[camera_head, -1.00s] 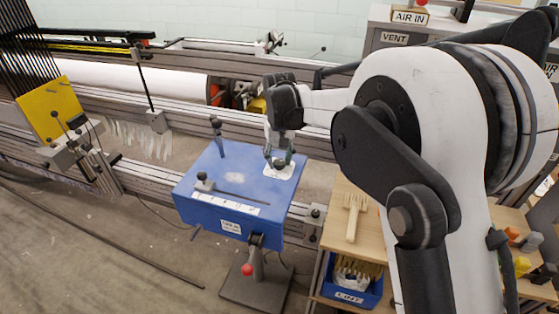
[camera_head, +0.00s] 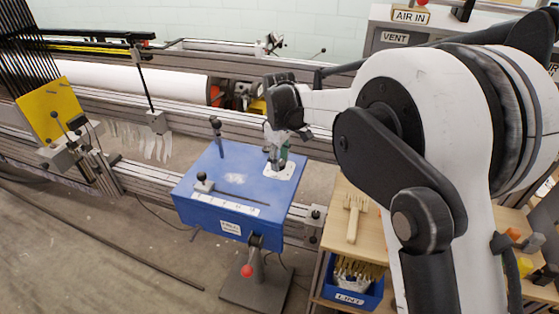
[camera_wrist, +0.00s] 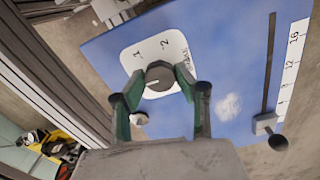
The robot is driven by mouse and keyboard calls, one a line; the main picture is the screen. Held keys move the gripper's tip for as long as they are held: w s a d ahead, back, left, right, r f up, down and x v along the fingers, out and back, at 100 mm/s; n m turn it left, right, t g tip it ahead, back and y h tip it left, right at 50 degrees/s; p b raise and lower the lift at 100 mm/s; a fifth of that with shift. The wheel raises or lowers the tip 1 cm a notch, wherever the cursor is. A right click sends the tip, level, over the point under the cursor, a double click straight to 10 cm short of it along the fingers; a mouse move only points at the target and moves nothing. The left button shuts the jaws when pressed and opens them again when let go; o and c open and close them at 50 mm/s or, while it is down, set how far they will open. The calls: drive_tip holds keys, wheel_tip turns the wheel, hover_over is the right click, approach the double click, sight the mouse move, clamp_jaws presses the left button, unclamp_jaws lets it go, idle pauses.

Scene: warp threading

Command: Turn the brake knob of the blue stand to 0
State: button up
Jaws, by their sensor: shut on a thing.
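The blue stand (camera_head: 200,179) has a flat blue top, which also fills much of the wrist view (camera_wrist: 225,60). A white dial plate (camera_wrist: 132,58) on it carries the marks 1 and 2 and the word BRAKE; I cannot make out a 0. The round dark brake knob (camera_wrist: 158,74) sits on this plate and has a light pointer line at its lower left. My gripper (camera_head: 278,161) is over the plate, at the stand's right rear. In the wrist view, my gripper (camera_wrist: 161,94) has its green fingers on either side of the knob, shut on it.
A slider (camera_wrist: 264,123) in a slot beside a numbered scale and an upright post (camera_head: 217,135) stand on the same top. Metal rails run behind the stand. A wooden table (camera_head: 338,232) with a brush and a blue bin (camera_head: 352,299) are at the right.

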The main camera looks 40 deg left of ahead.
sight(280, 162)
idle(0.4)
drive_tip(key=o, duration=1.1)
drive_tip(key=shift+o, duration=0.2)
wheel_tip(280, 162, up, 12)
